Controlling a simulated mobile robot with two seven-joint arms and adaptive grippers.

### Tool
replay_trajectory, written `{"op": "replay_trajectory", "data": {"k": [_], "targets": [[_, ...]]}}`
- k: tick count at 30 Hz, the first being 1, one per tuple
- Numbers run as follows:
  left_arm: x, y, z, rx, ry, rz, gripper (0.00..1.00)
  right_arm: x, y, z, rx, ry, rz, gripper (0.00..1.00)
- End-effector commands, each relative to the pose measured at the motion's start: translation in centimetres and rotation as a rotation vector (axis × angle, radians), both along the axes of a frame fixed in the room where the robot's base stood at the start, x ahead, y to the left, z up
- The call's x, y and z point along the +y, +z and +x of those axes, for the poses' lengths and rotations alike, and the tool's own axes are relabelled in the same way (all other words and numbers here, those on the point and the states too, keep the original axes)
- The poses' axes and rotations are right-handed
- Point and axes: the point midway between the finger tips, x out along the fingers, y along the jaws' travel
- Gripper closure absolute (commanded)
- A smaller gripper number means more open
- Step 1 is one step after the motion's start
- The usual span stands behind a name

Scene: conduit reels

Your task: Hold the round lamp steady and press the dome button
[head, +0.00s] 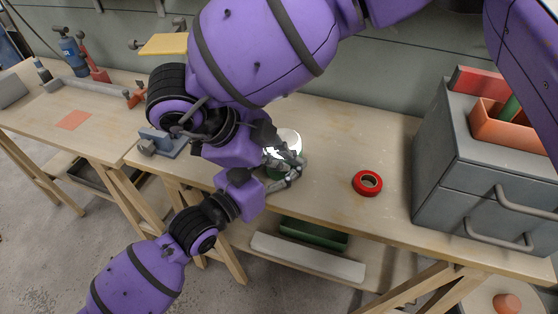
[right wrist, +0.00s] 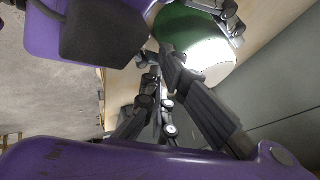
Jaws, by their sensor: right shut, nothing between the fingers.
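The round lamp stands on the workbench, with a bright white top (head: 287,136) and a green lower part (head: 274,173). In the right wrist view its green side (right wrist: 188,35) and glowing white part show at the top. My left gripper (head: 286,182) reaches in from the lower left, and its fingers are closed around the lamp's side. My right gripper (head: 288,156) is shut and empty, its fingertips close beside the lamp; they also show in the right wrist view (right wrist: 161,58). Contact there cannot be told. I cannot make out the dome button; grippers cover part of the lamp.
A grey drawer cabinet (head: 470,165) with an orange bin (head: 500,130) stands at the right. A grey-blue vise-like block (head: 163,143) is left of my arms. Bench space between lamp and cabinet is mostly clear.

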Motion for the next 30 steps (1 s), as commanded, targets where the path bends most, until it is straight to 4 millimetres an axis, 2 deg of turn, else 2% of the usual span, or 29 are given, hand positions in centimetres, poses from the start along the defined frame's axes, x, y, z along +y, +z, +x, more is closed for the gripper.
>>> {"op": "replay_trajectory", "data": {"k": [15, 21, 28, 29, 30], "targets": [[0.0, -0.1, 0.0, 0.0, 0.0, 0.001, 0.76, 4.5, 6.8, -2.5, -0.002, 0.001, 0.001, 1.0], [0.0, -0.1, 0.0, 0.0, 0.0, 0.001, 0.76, 5.1, 7.8, -2.9, 0.0, 0.0, 0.001, 1.0], [0.0, 0.0, 0.0, 0.0, 0.0, 0.001, 0.76, 5.1, 7.9, -2.9, 0.0, 0.0, 0.001, 1.0], [0.0, 0.0, 0.0, 0.0, 0.0, 0.001, 0.38, 5.1, 7.9, -2.9, 0.0, 0.0, 0.001, 1.0], [0.0, 0.0, 0.0, 0.0, 0.0, 0.001, 0.33, 5.1, 7.9, -2.9, 0.0, 0.0, 0.001, 1.0]]}}
